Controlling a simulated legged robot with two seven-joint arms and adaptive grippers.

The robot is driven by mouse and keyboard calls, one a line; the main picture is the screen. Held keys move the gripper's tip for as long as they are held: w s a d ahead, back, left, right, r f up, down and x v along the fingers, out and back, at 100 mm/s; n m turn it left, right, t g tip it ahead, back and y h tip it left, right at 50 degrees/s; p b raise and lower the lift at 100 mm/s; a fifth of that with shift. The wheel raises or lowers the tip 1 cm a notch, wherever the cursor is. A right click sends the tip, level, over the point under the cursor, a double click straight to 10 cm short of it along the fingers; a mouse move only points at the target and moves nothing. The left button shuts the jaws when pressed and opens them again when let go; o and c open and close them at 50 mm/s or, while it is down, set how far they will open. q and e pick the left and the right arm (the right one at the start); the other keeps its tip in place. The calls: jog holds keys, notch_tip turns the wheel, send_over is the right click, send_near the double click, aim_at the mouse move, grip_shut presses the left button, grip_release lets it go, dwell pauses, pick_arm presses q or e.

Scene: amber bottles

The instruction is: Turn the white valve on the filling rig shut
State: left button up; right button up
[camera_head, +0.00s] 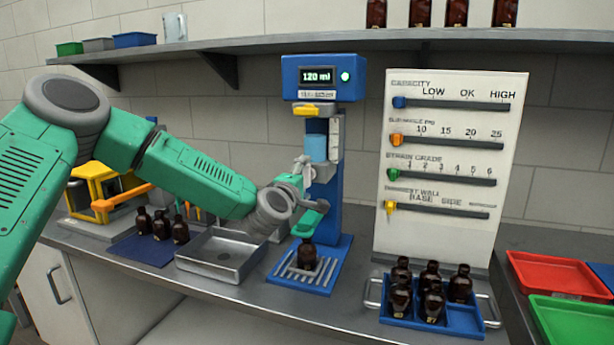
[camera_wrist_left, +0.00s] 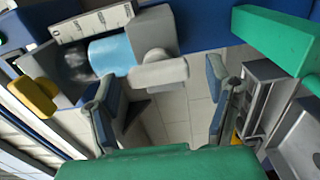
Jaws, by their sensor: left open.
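The filling rig (camera_head: 325,75) is a blue stand with a "120 ml" display, a lit green lamp and a yellow lever (camera_head: 313,110). A light blue cylinder (camera_head: 316,147) sits below its head, also visible in the left wrist view (camera_wrist_left: 110,55). The valve's pale grey-white handle (camera_wrist_left: 158,73) shows in the left wrist view beside the cylinder. My left gripper (camera_head: 308,192) is open at the rig's column, partly covering the valve in the head view. In the wrist view its two fingers (camera_wrist_left: 162,98) flank the handle's line; contact cannot be told. My right gripper is out of view.
A brown bottle (camera_head: 307,254) stands on the rig's grate, below my gripper. A metal tray (camera_head: 222,272) lies left; a blue crate of bottles (camera_head: 463,321) stands right. A slider board (camera_head: 450,225) rises behind the crate. Several bottles stand on a dark mat (camera_head: 150,256).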

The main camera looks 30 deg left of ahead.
pick_arm(q)
jog(key=shift+x, duration=0.85)
jog(key=shift+s, duration=0.1)
jog(key=c, duration=1.2)
jog(key=shift+o, duration=0.2)
